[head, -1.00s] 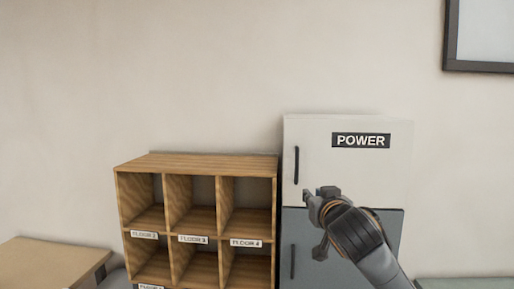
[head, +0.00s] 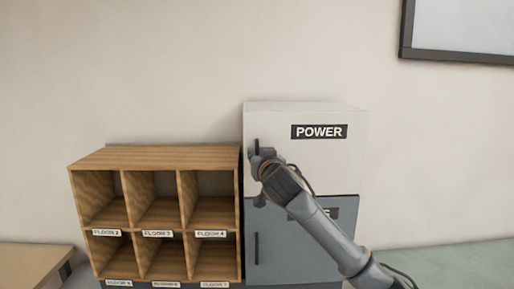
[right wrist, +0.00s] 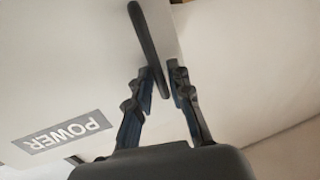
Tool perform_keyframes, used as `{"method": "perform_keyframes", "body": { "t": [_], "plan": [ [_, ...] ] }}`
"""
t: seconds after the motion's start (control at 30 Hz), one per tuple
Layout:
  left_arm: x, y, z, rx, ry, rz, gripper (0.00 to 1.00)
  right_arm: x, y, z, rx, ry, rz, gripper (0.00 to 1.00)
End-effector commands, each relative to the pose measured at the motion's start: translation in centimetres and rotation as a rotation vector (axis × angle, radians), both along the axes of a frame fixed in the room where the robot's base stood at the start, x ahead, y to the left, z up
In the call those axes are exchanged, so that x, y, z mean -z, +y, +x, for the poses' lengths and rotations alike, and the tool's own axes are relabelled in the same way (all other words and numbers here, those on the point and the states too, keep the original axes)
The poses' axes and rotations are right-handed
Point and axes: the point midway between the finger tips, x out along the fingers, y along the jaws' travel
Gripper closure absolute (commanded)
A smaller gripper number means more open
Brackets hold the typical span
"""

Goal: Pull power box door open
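The power box (head: 300,165) is a white cabinet with a black POWER label (head: 319,132), and its door looks shut. Its dark vertical handle (right wrist: 146,42) is near the door's left edge. In the head view my right gripper (head: 256,163) covers much of the handle. In the right wrist view the right gripper (right wrist: 162,78) has its fingers on either side of one end of the handle. A gap shows between the fingertips, so it looks open around the bar. My left gripper is not in view.
A wooden pigeonhole shelf (head: 155,157) with floor labels stands directly left of the box. A grey-blue door (head: 285,262) with its own handle sits below the white one. A framed board (head: 460,30) hangs at upper right.

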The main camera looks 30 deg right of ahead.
Motion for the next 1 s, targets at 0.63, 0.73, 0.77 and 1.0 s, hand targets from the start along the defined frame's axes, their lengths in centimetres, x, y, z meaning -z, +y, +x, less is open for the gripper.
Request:
{"method": "perform_keyframes", "body": {
  "t": [0.63,0.73,0.77,1.0],
  "plan": [
    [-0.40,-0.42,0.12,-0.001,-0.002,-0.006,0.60,0.06,-0.30,0.84,-0.001,0.000,0.000,1.00],
    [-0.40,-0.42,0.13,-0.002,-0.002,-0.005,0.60,0.06,-0.30,0.84,-0.001,0.000,0.000,1.00],
    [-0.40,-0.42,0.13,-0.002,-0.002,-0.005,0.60,0.05,-0.30,0.83,-0.001,0.000,0.000,1.00],
    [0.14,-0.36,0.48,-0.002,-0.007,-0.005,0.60,0.28,-0.59,-0.09,-0.013,0.000,-0.001,1.00]
  ]
}}
